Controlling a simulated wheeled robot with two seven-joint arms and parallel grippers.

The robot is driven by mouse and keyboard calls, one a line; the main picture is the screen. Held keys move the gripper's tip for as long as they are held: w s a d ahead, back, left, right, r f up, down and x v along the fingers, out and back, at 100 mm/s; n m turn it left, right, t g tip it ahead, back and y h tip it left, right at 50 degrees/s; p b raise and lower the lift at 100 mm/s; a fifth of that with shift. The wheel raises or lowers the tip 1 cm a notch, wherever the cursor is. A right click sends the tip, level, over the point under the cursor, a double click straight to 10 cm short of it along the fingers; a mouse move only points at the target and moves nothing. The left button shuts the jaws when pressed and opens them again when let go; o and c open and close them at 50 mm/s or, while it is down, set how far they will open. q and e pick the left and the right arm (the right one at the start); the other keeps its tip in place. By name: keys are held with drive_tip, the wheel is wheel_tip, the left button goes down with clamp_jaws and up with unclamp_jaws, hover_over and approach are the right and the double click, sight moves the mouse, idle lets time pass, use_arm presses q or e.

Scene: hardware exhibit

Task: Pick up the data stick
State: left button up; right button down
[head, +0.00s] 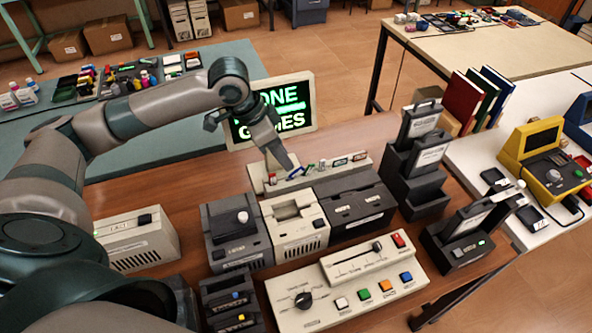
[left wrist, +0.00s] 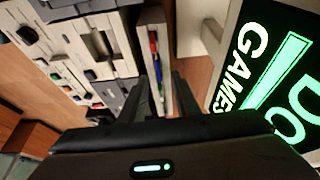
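Small coloured sticks stand in a long pale holder strip (head: 345,174) at the back of the wooden table; which one is the data stick I cannot tell. A blue stick (head: 296,170) and a red one (head: 272,178) show near its left end. In the left wrist view, a red stick (left wrist: 152,46) and a blue one (left wrist: 158,72) stand in the strip ahead of the fingers. My left gripper (head: 287,164) points down at the strip's left part. In the left wrist view its two fingers (left wrist: 160,88) are apart, with no stick visibly clamped. My right gripper is out of view.
A screen with green lettering (head: 272,108) stands close behind my left gripper. Grey and white devices (head: 295,226) sit in front of the strip, with a control panel (head: 347,287) nearer. A tall black stepped stand (head: 412,175) rises at the right.

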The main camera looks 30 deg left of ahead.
sight(297, 169)
use_arm(q)
drive_tip(key=shift+w+d+f, duration=0.1)
drive_tip(key=shift+f, duration=0.2)
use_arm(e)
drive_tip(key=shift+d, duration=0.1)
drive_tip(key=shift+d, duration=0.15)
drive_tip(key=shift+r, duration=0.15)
use_arm(q)
drive_tip(key=shift+w+d+f+p, duration=0.3)
drive_tip(key=shift+d+f+p, duration=0.15)
drive_tip(key=p+x, duration=0.1)
drive_tip(key=x, duration=0.2)
drive_tip(key=shift+w+d, duration=0.1)
drive_tip(key=shift+d, duration=0.1)
drive_tip(key=shift+w+f, duration=0.1)
drive_tip(key=shift+f, duration=0.25)
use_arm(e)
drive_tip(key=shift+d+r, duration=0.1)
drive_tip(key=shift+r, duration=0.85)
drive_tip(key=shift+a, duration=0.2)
